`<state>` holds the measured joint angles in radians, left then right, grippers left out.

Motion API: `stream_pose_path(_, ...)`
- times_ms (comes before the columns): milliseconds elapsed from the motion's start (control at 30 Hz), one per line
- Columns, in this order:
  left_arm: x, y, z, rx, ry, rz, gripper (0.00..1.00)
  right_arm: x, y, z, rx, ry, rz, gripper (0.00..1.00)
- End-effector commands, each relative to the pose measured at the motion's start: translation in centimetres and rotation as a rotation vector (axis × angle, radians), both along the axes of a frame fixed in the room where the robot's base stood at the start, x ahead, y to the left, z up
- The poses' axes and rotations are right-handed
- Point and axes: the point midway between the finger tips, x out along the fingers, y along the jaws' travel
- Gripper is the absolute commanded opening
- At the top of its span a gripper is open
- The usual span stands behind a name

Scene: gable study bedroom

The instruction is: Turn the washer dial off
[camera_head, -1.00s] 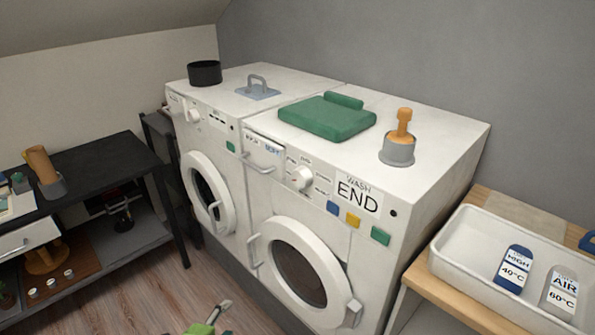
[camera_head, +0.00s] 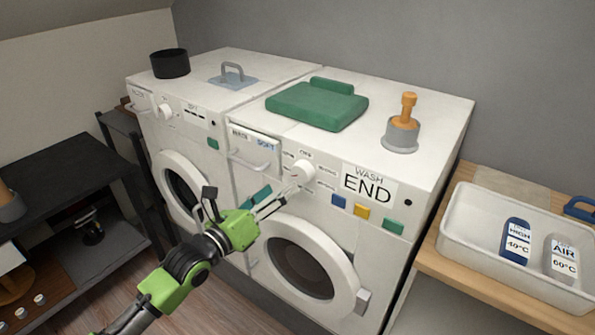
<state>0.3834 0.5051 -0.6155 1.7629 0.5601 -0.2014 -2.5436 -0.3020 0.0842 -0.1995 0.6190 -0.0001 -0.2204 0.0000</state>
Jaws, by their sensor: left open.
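The washer (camera_head: 345,215) is the right-hand white machine, with a "WASH END" label (camera_head: 368,186) on its front panel. Its round white dial (camera_head: 302,172) sits left of that label, with small printed markings around it. My left gripper (camera_head: 278,200) is open in front of the panel, with its fingers pointing up and right at the dial. The fingertips are just below and left of the dial; I cannot tell whether they touch it. The dial's pointer is too small to read. My right gripper is not in view.
Another white machine (camera_head: 172,135) with its own dial (camera_head: 165,110) stands to the left. A white tray (camera_head: 455,240) is at right, a black table (camera_head: 60,180) at left.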

Motion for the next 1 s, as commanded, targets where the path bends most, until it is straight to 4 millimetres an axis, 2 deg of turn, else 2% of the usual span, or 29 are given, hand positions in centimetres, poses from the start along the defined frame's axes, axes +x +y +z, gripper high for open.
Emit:
stream_pose_path(200,3.5,-2.5,0.2,-0.002,0.000,0.000,0.57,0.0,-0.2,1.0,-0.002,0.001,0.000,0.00)
stream_pose_path(433,6.1,-4.3,0.1,-0.001,0.000,0.000,0.57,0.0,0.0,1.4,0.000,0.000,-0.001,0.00)
stream_pose_path(633,7.0,-5.1,0.0,0.001,0.001,0.000,0.57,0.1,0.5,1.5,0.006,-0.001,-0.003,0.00)
stream_pose_path(933,7.1,-5.2,-0.1,0.001,0.001,0.000,0.57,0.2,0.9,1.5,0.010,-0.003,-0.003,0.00)
stream_pose_path(967,7.1,-5.2,0.0,0.001,0.001,0.000,0.52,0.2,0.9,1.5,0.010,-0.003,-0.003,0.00)
stream_pose_path(1000,7.1,-5.2,0.0,0.001,0.001,0.000,0.41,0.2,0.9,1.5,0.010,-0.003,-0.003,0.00)
